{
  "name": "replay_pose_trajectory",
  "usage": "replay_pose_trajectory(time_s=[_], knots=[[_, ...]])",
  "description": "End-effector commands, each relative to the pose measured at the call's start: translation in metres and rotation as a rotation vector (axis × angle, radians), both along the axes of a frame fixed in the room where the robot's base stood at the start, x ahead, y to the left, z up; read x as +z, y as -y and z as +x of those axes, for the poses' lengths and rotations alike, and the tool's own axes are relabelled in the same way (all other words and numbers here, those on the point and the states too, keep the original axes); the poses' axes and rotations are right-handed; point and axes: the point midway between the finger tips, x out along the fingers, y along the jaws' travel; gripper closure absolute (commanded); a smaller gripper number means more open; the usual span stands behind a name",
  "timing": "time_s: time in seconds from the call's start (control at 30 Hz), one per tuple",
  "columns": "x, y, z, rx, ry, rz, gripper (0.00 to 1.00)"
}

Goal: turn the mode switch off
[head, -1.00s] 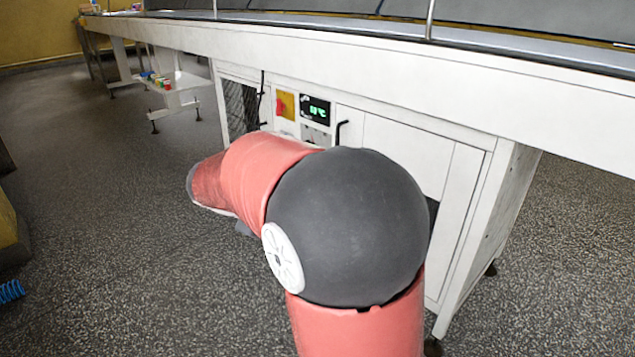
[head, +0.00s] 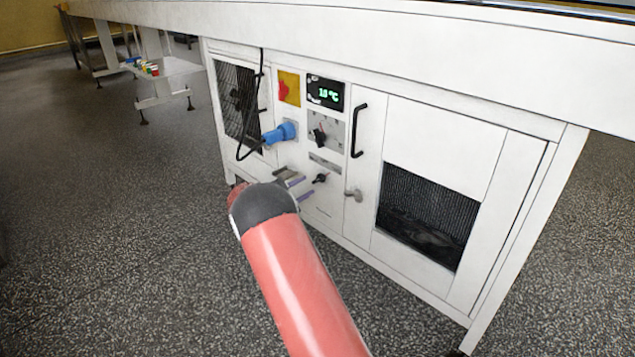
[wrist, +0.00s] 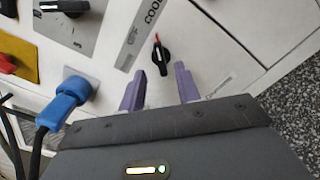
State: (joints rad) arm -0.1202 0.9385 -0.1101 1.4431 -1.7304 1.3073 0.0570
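A small black rotary switch (head: 320,178) is on the white cabinet front, below a narrow label plate. In the wrist view this switch (wrist: 162,60) has a red-tipped pointer towards the top of the picture, beside a plate partly reading "COOL". I cannot read a mode label on it. My gripper (wrist: 158,86) is open and empty, its two purple fingers apart. The switch is beyond the fingertips, roughly between them, with no visible contact. In the head view my gripper (head: 299,187) is just left of the switch, partly hidden by my arm.
A larger black knob (head: 320,135) sits above on a grey plate, under a green-lit display (head: 325,93). A red-and-yellow switch (head: 289,88) and a blue plug (head: 280,133) with black cable are to the left. A door handle (head: 358,131) and latch (head: 354,194) are to the right.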

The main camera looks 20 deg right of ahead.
Motion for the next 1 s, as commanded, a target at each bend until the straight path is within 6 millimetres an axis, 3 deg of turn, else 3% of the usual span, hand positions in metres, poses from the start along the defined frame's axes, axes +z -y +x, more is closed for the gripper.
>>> replay_pose_trajectory(time_s=[0.1,0.3,0.67,0.87,1.0], knots=[[-0.001,0.021,0.006,-0.004,0.001,0.002,0.67],[-0.001,0.043,0.015,-0.004,0.000,0.002,0.67],[0.000,0.049,0.017,-0.001,-0.001,0.002,0.67],[0.000,0.049,0.017,-0.001,0.000,0.003,0.92],[0.000,0.049,0.017,-0.002,-0.004,0.001,0.94]])
